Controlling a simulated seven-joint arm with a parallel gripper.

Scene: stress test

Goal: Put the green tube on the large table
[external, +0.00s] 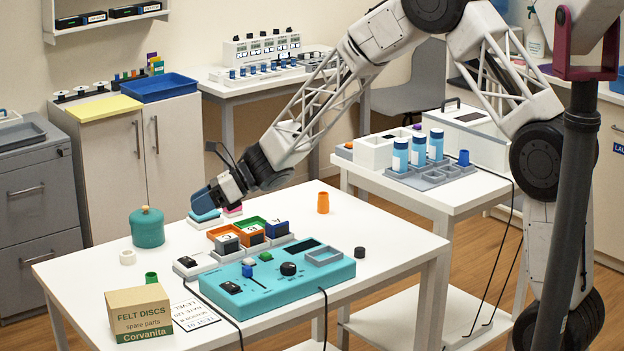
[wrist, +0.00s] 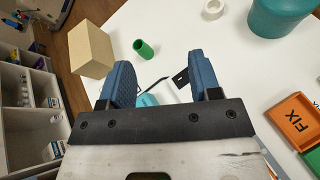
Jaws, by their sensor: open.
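The green tube (external: 151,278) stands on the large white table (external: 385,238), near its front left edge and just behind the cardboard box. It also shows in the wrist view (wrist: 144,48), above and between the blue fingers and apart from them. My gripper (external: 204,202) is above the back left part of the table, with its blue fingers pointing down to the left. In the wrist view my gripper (wrist: 160,78) has its fingers spread, with nothing held between them. The tube's lower part is partly hidden by the box in the external view.
The felt discs box (external: 140,312), a white ring (external: 127,257) and a teal pot (external: 147,228) surround the tube. A teal control panel (external: 275,277) with cables fills the table's middle. An orange tube (external: 323,203) stands behind. The table's right side is mostly clear.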

